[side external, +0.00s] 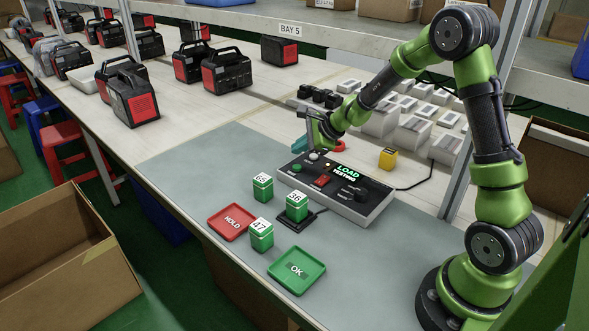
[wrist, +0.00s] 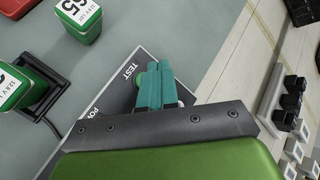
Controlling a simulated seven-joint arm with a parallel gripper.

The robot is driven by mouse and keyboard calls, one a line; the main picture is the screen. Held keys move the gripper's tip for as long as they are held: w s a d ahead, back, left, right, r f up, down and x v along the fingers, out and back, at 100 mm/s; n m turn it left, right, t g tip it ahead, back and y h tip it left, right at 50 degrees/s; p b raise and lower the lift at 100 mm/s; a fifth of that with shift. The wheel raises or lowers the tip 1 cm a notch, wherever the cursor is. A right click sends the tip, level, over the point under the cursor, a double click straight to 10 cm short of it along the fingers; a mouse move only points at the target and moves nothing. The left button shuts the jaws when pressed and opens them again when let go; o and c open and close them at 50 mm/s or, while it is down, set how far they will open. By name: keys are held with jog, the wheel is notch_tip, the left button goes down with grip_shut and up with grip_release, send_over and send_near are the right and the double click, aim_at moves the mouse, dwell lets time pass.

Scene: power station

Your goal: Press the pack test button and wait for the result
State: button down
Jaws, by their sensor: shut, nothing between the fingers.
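The test unit (side external: 375,208) is a grey box with a black top; its lettering seems to read "LOAD TESTING". A green button (side external: 297,168) and a red switch (side external: 321,181) sit on it. In the wrist view a green round part (wrist: 140,82) shows beside the fingers, near the word TEST. My gripper (side external: 303,144) is over the unit's far left end, its teal fingers (wrist: 154,68) shut and empty. Whether they touch the button I cannot tell. A green pack marked 36 (side external: 297,208) stands in a black cradle (side external: 313,219) wired to the unit.
Packs marked 65 (side external: 262,188) and 47 (side external: 261,236) stand nearby. A red HOLD tray (side external: 214,232) and a green OK tray (side external: 284,286) lie in front. A yellow block (side external: 388,158) is behind the unit. Black-and-red power stations (side external: 133,95) stand at the far left.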

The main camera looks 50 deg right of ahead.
jog(key=shift+r, duration=1.25)
jog(key=shift+a, duration=0.1)
jog(key=s+a+n, duration=0.1)
jog(key=s+a+n+y, duration=0.1)
jog(key=shift+s+f+n+g, duration=0.2)
jog(key=shift+f+n+g, duration=0.1)
jog(key=shift+f+g, duration=0.1)
jog(key=s+a+r+n, duration=0.4)
jog(key=s+n, duration=0.2)
jog(key=s, duration=0.2)
jog(key=s+a+r+n, duration=0.4)
jog(key=s+r+n, duration=0.1)
jog(key=s, duration=0.3)
jog(key=s+a+r+n+g, duration=0.1)
jog(key=s+a+r+n, duration=0.3)
jog(key=s+n, duration=0.3)
jog(key=shift+s+r+h, duration=0.4)
jog(key=shift+s, duration=0.4)
